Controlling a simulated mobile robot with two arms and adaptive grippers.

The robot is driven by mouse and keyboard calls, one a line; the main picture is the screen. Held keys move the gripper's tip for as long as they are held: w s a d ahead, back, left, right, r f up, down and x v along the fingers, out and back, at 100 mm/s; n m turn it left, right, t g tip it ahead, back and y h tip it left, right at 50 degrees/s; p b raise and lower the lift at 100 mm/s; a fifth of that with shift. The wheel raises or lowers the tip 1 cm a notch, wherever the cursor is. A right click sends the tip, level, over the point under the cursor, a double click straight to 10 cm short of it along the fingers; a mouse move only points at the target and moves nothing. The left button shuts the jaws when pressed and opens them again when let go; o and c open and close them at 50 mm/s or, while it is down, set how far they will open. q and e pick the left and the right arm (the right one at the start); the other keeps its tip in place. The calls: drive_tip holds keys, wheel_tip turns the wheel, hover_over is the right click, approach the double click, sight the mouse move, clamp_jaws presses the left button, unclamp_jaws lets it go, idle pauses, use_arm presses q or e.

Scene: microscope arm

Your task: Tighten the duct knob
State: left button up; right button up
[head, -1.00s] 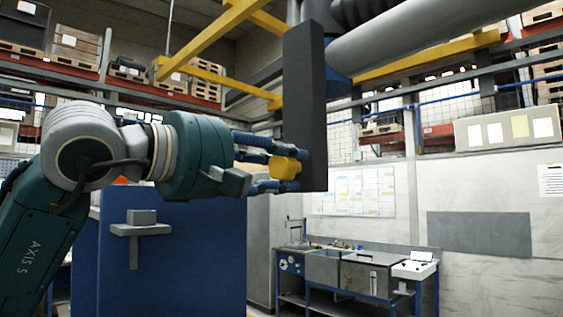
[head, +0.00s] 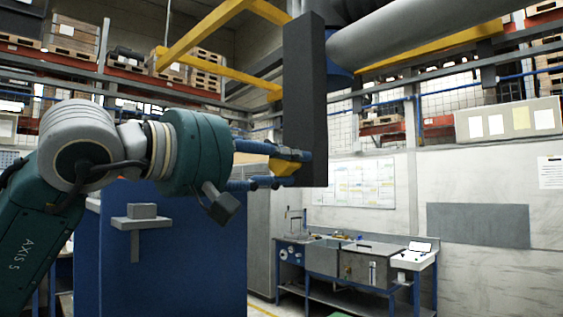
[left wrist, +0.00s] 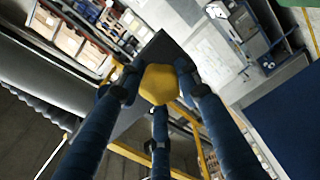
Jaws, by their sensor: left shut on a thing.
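The yellow duct knob (head: 284,167) sits on the lower left side of a dark grey upright panel (head: 305,90) in the head view. My left gripper (head: 291,169) reaches it from the left, its blue fingers around the knob. In the left wrist view the yellow knob (left wrist: 159,84) lies between the three blue fingers, which are closed on it. The dark panel (left wrist: 160,50) shows behind it there. The fingers hide part of the knob in the head view. My right gripper is not in view.
A blue partition (head: 170,260) with a small grey shelf (head: 142,223) stands below my left arm. A workbench (head: 350,262) stands at the back. Yellow beams (head: 210,35) and a large grey pipe (head: 430,35) are overhead.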

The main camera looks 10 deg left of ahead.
use_arm(q)
drive_tip(key=shift+d+f, duration=0.25)
drive_tip(key=shift+f, duration=0.05)
drive_tip(key=o, duration=0.9)
drive_tip(key=shift+c, duration=0.2)
drive_tip(key=o, duration=0.3)
drive_tip(key=shift+s, duration=0.1)
drive_tip(key=shift+s+r, duration=0.1)
drive_tip(key=shift+r, duration=0.05)
drive_tip(key=shift+v, duration=6)
